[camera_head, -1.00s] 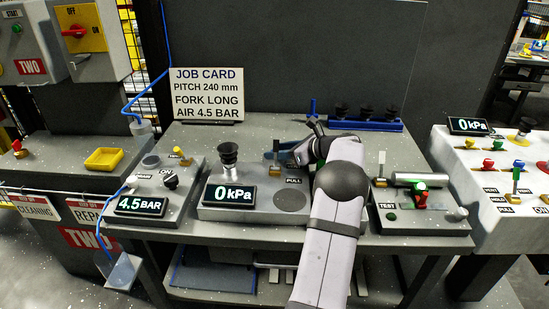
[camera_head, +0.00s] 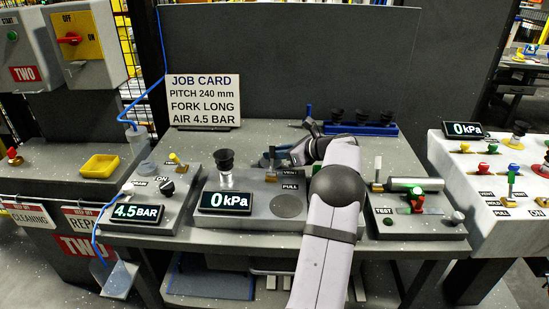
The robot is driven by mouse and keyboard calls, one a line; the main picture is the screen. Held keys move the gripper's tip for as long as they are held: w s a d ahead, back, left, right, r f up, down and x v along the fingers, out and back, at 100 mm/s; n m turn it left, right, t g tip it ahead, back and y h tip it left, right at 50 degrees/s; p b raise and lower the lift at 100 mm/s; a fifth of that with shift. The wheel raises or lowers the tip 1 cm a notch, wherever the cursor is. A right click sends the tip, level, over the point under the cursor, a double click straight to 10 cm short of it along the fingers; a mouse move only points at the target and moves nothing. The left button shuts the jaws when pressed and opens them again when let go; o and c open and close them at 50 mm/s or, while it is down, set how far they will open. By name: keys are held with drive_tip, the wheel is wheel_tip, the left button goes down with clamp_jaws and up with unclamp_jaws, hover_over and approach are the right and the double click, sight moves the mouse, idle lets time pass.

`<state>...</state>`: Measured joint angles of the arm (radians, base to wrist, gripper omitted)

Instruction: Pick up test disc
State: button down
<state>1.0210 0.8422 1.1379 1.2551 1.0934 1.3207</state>
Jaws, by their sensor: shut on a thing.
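My gripper (camera_head: 284,153) is at the back of the middle test unit (camera_head: 244,211), seen from behind my arm. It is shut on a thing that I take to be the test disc. The held thing is mostly hidden by the jaws and wrist, so its outline and tilt cannot be told.
A black suction cup (camera_head: 225,159) stands on the unit's left; its display reads 0 kPa. A blue rack (camera_head: 361,128) with several dark cups is behind. The 4.5 BAR unit (camera_head: 137,212) is left, the TEST unit (camera_head: 413,216) right. A job card (camera_head: 204,101) stands behind.

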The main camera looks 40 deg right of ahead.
sight(275, 163)
wheel_tip(275, 163, up, 8)
drive_tip(key=shift+r+p, duration=0.25)
drive_tip(key=shift+p, duration=0.05)
